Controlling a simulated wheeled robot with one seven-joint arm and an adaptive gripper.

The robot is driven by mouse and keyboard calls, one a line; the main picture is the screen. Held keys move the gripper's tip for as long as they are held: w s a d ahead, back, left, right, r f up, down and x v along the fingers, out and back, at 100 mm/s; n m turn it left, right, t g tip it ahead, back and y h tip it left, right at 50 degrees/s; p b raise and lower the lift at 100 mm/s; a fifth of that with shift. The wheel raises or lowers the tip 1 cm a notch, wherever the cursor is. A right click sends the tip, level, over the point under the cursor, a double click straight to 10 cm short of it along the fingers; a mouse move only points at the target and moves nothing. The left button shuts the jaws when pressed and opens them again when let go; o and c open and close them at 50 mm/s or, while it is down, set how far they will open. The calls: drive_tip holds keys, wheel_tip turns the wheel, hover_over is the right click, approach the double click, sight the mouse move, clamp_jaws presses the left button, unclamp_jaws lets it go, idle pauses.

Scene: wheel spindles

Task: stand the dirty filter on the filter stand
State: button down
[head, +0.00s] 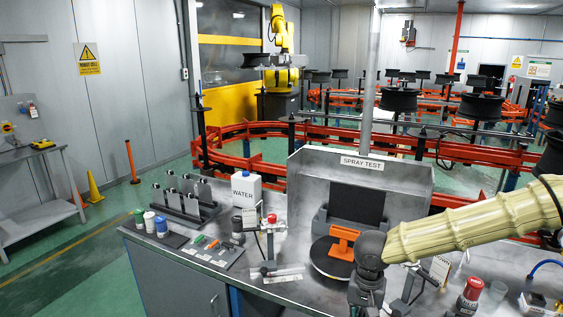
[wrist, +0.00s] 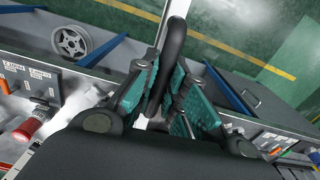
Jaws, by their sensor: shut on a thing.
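My gripper (head: 366,292) points down over the front of the bench, below the wrist joint. In the wrist view, my gripper (wrist: 160,108) has teal parts on either side of a dark curved piece. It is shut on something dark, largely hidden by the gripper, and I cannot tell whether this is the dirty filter. A labelled tray (head: 217,259) with small green, orange and dark pieces lies left of the gripper on the bench. I cannot tell for sure which item is the filter stand.
A spray test booth (head: 410,180) stands behind my gripper, with an orange part (head: 343,243) on a round dark turntable (head: 322,262). A white water can (head: 246,189), a rack of upright plates (head: 181,203) and a red-topped canister (head: 470,295) also stand on the bench.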

drive_tip(key=a+f+n, duration=0.1)
drive_tip(key=f+n, duration=0.1)
drive_tip(key=f, duration=0.4)
drive_tip(key=s+a+f+n, duration=0.1)
drive_tip(key=a+f+n, duration=0.1)
drive_tip(key=f, duration=0.4)
drive_tip(key=shift+f+n, duration=0.2)
drive_tip(key=shift+n, duration=0.1)
drive_tip(key=shift+s, duration=0.15)
